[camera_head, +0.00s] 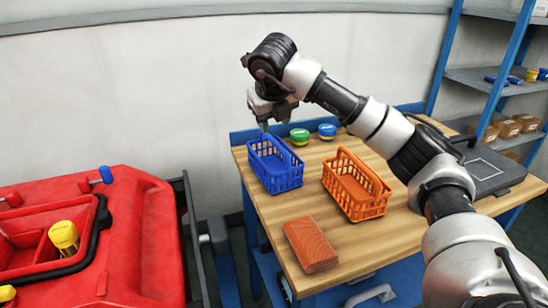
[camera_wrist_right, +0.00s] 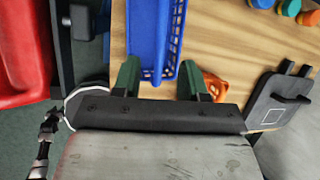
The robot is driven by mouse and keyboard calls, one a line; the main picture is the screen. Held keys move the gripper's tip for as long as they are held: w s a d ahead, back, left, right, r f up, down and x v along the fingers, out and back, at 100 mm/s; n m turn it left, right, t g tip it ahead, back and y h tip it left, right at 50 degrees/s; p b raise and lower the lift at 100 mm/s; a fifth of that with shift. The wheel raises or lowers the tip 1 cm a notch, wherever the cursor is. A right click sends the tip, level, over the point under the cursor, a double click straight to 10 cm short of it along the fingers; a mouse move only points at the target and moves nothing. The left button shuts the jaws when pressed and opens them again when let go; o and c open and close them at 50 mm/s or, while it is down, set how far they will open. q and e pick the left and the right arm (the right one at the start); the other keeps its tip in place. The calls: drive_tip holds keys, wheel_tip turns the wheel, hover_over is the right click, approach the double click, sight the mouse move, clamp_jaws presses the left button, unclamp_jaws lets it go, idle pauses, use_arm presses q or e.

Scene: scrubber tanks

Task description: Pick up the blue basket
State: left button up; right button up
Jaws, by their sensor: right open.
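The blue basket (camera_head: 275,172) stands upright on the wooden table's left rear part. My right gripper (camera_head: 268,122) is above its rear end, fingers pointing down. In the right wrist view the gripper (camera_wrist_right: 160,80) is open, with a green finger on either side. The blue basket (camera_wrist_right: 145,30) lies beyond the fingers there, and its blue handle (camera_wrist_right: 157,50) runs into the gap between them. I cannot tell whether the fingers touch it. My left gripper is not in view.
An orange basket (camera_head: 357,203) stands right of the blue one, with a reddish-brown block (camera_head: 310,245) in front. Green (camera_head: 299,136) and blue (camera_head: 327,131) round containers stand behind. A dark flat device (camera_head: 490,172) is at right. A red machine (camera_head: 140,240) stands left of the table (camera_head: 385,240).

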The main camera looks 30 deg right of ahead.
sight(274, 140)
drive_tip(key=x, duration=0.3)
drive_tip(key=shift+f, duration=0.35)
drive_tip(key=shift+x, duration=2.75)
drive_tip(key=shift+w+d+r, duration=0.1)
drive_tip(key=shift+d+r, duration=0.05)
drive_tip(key=shift+f, duration=0.25)
drive_tip(key=shift+c, duration=0.2)
clamp_jaws()
